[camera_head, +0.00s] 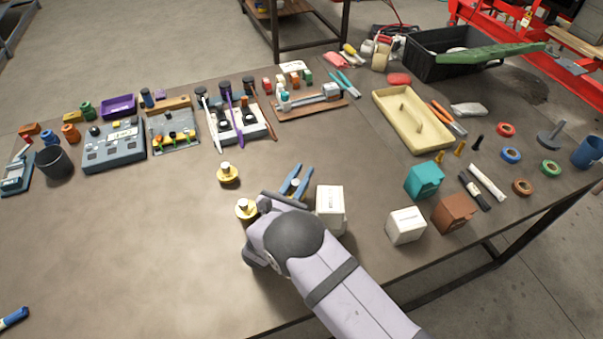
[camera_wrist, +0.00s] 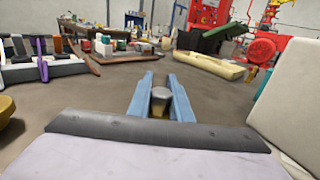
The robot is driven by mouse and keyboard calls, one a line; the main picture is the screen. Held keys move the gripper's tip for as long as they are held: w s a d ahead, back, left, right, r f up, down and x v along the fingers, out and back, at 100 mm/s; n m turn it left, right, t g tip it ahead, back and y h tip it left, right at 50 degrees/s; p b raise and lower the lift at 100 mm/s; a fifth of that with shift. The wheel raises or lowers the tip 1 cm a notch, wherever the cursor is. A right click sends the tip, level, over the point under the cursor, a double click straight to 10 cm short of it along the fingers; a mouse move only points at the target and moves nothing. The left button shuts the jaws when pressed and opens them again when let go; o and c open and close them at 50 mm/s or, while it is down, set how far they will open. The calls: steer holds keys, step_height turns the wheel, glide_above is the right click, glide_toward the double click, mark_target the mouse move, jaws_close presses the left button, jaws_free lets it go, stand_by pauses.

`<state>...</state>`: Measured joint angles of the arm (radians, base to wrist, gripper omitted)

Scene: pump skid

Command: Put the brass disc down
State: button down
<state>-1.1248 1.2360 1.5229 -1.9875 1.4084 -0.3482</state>
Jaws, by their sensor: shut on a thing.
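My gripper (camera_head: 296,182) has blue fingers that reach forward low over the table, shut on a small piece with a grey top. In the wrist view the gripper (camera_wrist: 161,85) grips this brass disc (camera_wrist: 159,101) between its fingers; its lower part is mostly hidden. I cannot tell whether it touches the table. Two other brass discs with pale knobs stand left of the gripper, one farther away (camera_head: 228,175) and one nearer (camera_head: 243,211), partly hidden by my wrist. A brass edge (camera_wrist: 8,125) shows at the left of the wrist view.
A white box (camera_head: 330,208) stands close right of my gripper. Teal (camera_head: 424,180), white (camera_head: 406,226) and brown (camera_head: 455,213) boxes stand farther right. A yellow tray (camera_head: 389,106) and tool racks lie beyond.

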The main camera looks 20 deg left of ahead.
mark_target(293, 188)
steer(key=shift+f+b, duration=0.35)
steer(key=shift+b, duration=0.1)
steer(key=shift+f, duration=0.25)
steer(key=c, duration=1.6)
jaws_free()
steer(key=shift+r, duration=0.15)
steer(key=shift+r+p, duration=0.45)
steer(key=shift+r, duration=0.05)
steer(key=s+b, duration=0.3)
steer(key=s, duration=0.7)
steer(key=shift+s+f, duration=0.1)
steer(key=shift+s, duration=0.25)
steer(key=shift+s+b, duration=0.3)
steer(key=shift+s, duration=0.4)
